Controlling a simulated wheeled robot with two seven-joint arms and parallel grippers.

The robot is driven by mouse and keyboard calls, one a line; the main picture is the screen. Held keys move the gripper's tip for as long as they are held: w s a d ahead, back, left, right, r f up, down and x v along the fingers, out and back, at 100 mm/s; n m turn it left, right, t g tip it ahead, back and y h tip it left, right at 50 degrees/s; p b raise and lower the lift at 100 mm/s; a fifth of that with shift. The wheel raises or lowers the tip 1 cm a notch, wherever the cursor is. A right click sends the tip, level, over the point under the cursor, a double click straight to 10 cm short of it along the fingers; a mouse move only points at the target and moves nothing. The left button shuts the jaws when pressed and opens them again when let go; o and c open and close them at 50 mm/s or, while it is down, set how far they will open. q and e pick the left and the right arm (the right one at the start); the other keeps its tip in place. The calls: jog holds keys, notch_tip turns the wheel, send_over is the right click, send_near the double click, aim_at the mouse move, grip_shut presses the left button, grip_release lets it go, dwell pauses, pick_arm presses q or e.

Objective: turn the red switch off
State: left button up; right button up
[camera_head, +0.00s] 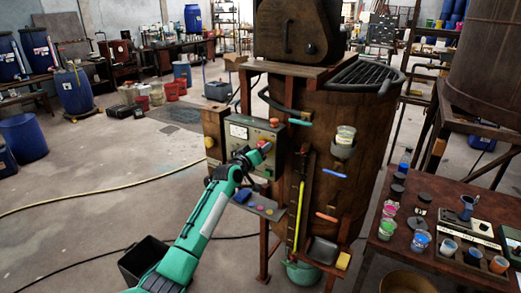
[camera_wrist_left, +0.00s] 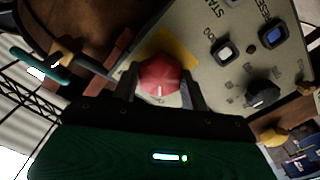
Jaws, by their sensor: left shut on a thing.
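The red switch (camera_wrist_left: 161,77) is a faceted red knob on a yellow plate of the grey control panel (camera_wrist_left: 225,72). In the left wrist view a pale pointer line shows on its face. My left gripper (camera_wrist_left: 160,90) is shut on the knob, with one dark finger on each side. In the head view my teal left arm reaches up to the panel (camera_head: 240,132) on the vat's front, and a little of the red knob (camera_head: 265,146) shows beyond the gripper (camera_head: 254,154). My right gripper is in neither view.
A black rotary knob (camera_wrist_left: 262,93) and square buttons (camera_wrist_left: 224,48) sit beside the switch on the panel. A small shelf (camera_head: 258,207) is below the panel. A table with paint cups (camera_head: 420,240) stands at right. The floor at left is mostly open, with a yellow hose (camera_head: 100,190).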

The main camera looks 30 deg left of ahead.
pick_arm(q)
jog(key=shift+f+n, duration=0.1)
jog(key=shift+n, duration=0.3)
jog(key=o, duration=1)
jog(key=shift+s, duration=0.1)
jog(key=s+b, duration=0.3)
jog(key=s, duration=1)
jog(key=shift+s, duration=0.35)
